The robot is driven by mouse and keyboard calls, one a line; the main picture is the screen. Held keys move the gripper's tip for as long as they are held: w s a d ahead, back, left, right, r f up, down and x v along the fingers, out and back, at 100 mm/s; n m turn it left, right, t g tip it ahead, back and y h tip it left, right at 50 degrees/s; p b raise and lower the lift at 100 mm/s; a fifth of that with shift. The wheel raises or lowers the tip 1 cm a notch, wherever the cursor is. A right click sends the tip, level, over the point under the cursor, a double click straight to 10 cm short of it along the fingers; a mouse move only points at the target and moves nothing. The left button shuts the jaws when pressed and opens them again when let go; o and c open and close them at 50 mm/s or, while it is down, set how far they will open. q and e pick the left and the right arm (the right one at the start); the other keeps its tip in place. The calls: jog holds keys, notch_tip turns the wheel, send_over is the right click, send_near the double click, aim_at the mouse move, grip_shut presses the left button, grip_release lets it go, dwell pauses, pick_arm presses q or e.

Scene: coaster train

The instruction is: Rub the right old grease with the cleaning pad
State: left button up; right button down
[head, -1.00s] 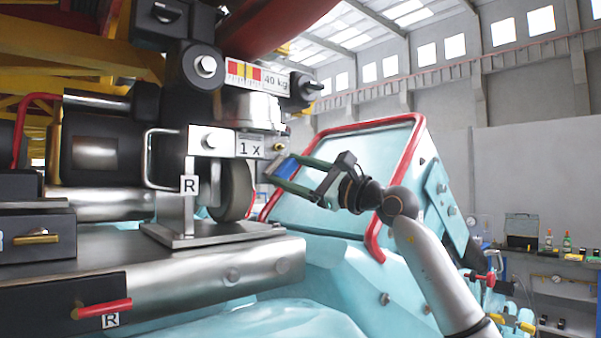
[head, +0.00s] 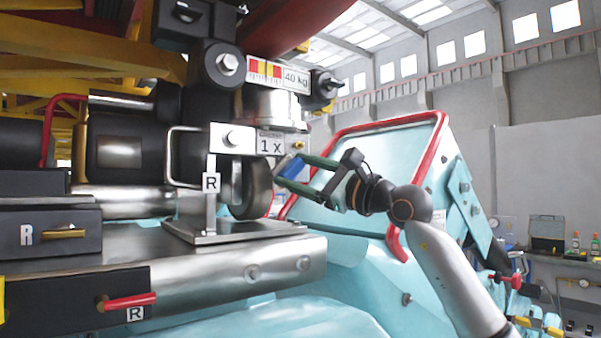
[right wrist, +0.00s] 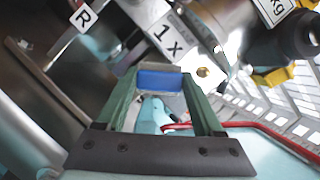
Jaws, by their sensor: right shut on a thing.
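My right gripper (head: 286,171) is shut on the cleaning pad, a small block with a blue face (head: 293,166). In the right wrist view the blue pad (right wrist: 160,81) sits between the tips of the green fingers (right wrist: 160,92). The pad is just right of the steel wheel (head: 250,188) and below the "1 X" plate (head: 270,145). I cannot tell whether it touches the machine. A brass fitting (right wrist: 203,72) shows just beyond the pad. I cannot make out the old grease clearly. My left gripper is not in view.
The wheel bracket with an "R" tag (head: 211,183) stands on a steel beam (head: 225,262). A red-railed light blue housing (head: 375,150) lies behind my right arm. A black actuator (head: 325,85) overhangs the pad. A workbench with bottles (head: 575,245) is far right.

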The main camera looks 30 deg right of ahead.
jog(key=shift+s+a, duration=0.1)
jog(key=shift+s, duration=0.45)
jog(key=shift+s+d+r+b, duration=0.15)
jog(key=shift+s+b, duration=0.35)
jog(key=shift+s, duration=0.7)
jog(key=shift+s+d+r+b, duration=0.15)
jog(key=shift+s+b, duration=0.3)
jog(key=shift+s, duration=0.7)
jog(key=shift+f, duration=0.1)
jog(key=s+b, duration=0.1)
jog(key=s, duration=0.2)
jog(key=shift+d, duration=0.1)
